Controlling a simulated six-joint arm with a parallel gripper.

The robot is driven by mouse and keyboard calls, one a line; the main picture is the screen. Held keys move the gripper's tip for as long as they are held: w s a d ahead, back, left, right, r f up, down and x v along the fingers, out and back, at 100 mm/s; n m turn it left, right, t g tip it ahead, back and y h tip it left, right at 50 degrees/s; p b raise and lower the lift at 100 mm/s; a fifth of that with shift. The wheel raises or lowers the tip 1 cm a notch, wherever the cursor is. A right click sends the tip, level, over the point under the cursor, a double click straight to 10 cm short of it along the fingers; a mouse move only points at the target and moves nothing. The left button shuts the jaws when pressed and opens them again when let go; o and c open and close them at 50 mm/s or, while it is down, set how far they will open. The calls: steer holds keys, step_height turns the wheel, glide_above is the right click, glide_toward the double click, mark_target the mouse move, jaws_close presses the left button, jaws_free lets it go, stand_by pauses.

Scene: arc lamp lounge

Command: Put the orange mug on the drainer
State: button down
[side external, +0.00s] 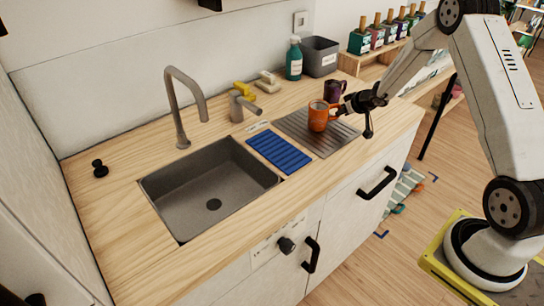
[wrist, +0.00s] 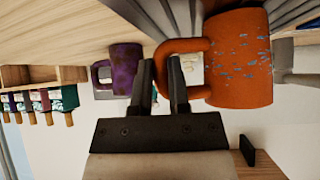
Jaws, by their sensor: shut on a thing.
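The orange mug (side external: 318,116) is upright at the grey ribbed drainer (side external: 342,137), over its back part. I cannot tell whether its base touches the ribs. My gripper (side external: 340,108) comes in from the right and is shut on the mug's handle. In the wrist view, the fingers of my gripper (wrist: 162,68) are at the handle, and the speckled body of the orange mug (wrist: 240,58) is to their right. The ribs of the drainer (wrist: 152,12) show at the top of that view.
A purple mug (side external: 335,90) stands just behind the orange one; it also shows in the wrist view (wrist: 126,62). A blue ribbed mat (side external: 279,152) lies between drainer and sink (side external: 210,190). A grey bin (side external: 320,56) and a teal bottle (side external: 294,60) stand behind.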

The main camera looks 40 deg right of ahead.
steer(key=c, duration=0.6)
jaws_free()
steer(key=shift+f, duration=0.1)
steer(key=shift+r, duration=0.2)
steer(key=v, duration=1.2)
steer(key=shift+f, duration=0.1)
